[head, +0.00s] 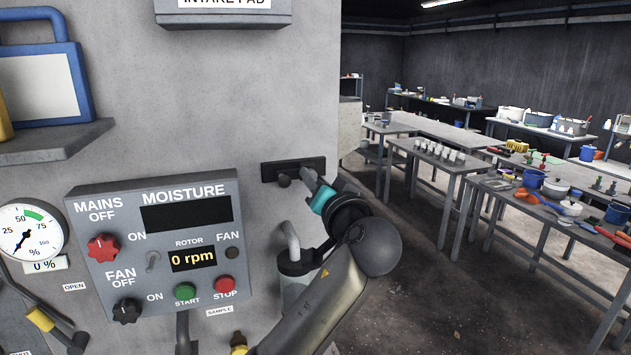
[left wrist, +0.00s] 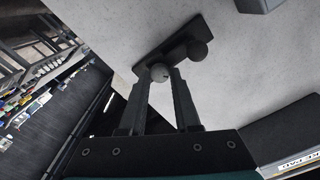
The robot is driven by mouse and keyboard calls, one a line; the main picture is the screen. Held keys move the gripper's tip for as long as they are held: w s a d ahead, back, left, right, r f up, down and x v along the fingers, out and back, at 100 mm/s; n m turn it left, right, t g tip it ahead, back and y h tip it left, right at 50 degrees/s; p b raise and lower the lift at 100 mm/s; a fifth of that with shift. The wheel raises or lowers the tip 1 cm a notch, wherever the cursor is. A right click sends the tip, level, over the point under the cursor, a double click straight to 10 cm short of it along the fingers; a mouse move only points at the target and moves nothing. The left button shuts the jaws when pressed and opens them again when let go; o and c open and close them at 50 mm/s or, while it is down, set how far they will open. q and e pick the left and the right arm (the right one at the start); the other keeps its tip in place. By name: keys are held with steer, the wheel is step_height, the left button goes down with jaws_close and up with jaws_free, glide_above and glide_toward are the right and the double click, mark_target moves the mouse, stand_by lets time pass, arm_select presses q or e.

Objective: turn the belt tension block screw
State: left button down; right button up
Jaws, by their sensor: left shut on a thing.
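The belt tension block is a dark bar (head: 293,167) fixed to the grey wall at the right of the control panel. It carries two round screw heads. One screw head (head: 284,181) stands free in the head view. My left gripper (head: 309,178) is at the other one, at the right part of the bar. In the left wrist view, the left gripper (left wrist: 160,78) is shut around a round grey screw head (left wrist: 159,72) at its fingertips. The free dark screw head (left wrist: 197,48) is beside it on the bar (left wrist: 178,44). My right gripper is not in view.
A control panel (head: 160,240) with knobs, displays and buttons is left of my arm. A round gauge (head: 26,231) is at the far left. A pipe fitting (head: 295,262) stands close to my arm. Tables with tools (head: 540,200) are in the room at right, with open floor before them.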

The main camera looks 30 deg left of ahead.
arm_select(q)
steer(key=m, duration=2.5)
steer(key=shift+f+m, duration=0.1)
steer(key=shift+m, duration=0.2)
stand_by(0.4)
steer(key=c, duration=0.6)
jaws_free()
steer(key=b+v, duration=0.2)
steer(key=v, duration=1.3)
steer(key=shift+s, duration=0.1)
